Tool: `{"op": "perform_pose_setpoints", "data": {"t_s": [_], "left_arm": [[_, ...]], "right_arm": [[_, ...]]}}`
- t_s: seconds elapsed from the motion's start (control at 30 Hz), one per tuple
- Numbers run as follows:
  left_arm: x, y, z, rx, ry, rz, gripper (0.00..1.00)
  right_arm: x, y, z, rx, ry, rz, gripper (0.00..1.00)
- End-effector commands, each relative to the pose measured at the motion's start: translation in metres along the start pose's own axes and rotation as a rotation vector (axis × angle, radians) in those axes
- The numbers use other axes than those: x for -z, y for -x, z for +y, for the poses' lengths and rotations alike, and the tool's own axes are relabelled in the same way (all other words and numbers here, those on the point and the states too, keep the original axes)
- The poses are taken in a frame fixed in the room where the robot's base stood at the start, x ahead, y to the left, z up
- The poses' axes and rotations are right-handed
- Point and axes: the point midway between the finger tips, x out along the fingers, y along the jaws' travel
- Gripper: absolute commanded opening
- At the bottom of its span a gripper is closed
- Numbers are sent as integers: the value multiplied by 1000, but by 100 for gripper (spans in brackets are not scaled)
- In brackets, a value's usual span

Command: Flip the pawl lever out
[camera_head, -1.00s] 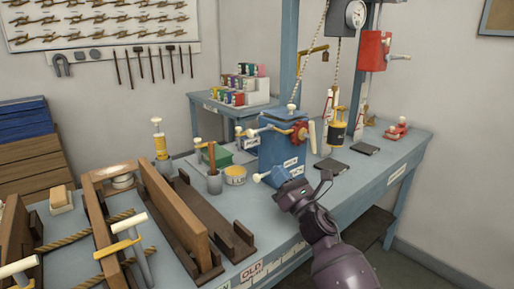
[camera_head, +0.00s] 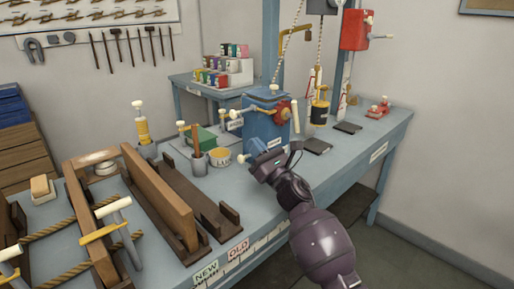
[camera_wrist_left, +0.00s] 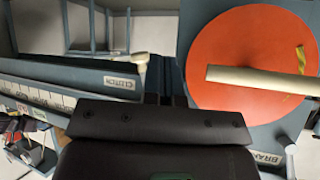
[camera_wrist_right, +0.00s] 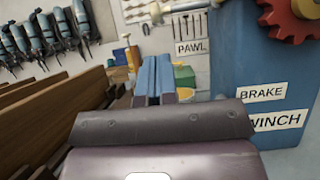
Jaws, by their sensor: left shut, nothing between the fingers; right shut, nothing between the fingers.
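The blue winch box (camera_head: 265,128) stands on the bench with a red gear (camera_head: 284,110) on it. In the right wrist view a white-tipped rod (camera_wrist_right: 156,12) runs left from the winch, above a PAWL label (camera_wrist_right: 191,48); it looks like the pawl lever. In the head view a white-ended rod (camera_head: 235,114) sticks out at the winch's left. My right gripper (camera_wrist_right: 154,72) is shut and empty, in front of the winch, apart from that rod; it also shows in the head view (camera_head: 258,152). My left gripper (camera_wrist_left: 166,75) is shut and empty beside an orange disc (camera_wrist_left: 230,45).
A cream handle (camera_wrist_left: 262,80) crosses the disc, near CLUTCH and BRAKE labels. Left of the winch stand a yellow tin (camera_head: 219,157), a green box (camera_head: 200,138) and wooden troughs (camera_head: 160,195). Black pads (camera_head: 316,146) lie to the right.

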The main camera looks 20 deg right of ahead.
Motion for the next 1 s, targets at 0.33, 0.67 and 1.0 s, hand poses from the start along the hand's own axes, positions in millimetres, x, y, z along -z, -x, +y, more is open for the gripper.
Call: {"op": "perform_pose_setpoints", "data": {"t_s": [0.33, 0.67, 1.0], "left_arm": [[-1, 1, -2, 1, -5, -3, 0], [-1, 2, -2, 1, -7, -3, 0], [1, 2, -2, 1, -5, 2, 0]], "right_arm": [[0, -54, 0, -1, 0, -1, 0], [0, -70, 0, 0, 0, 1, 0], [0, -70, 0, 2, -4, 0, 0]]}}
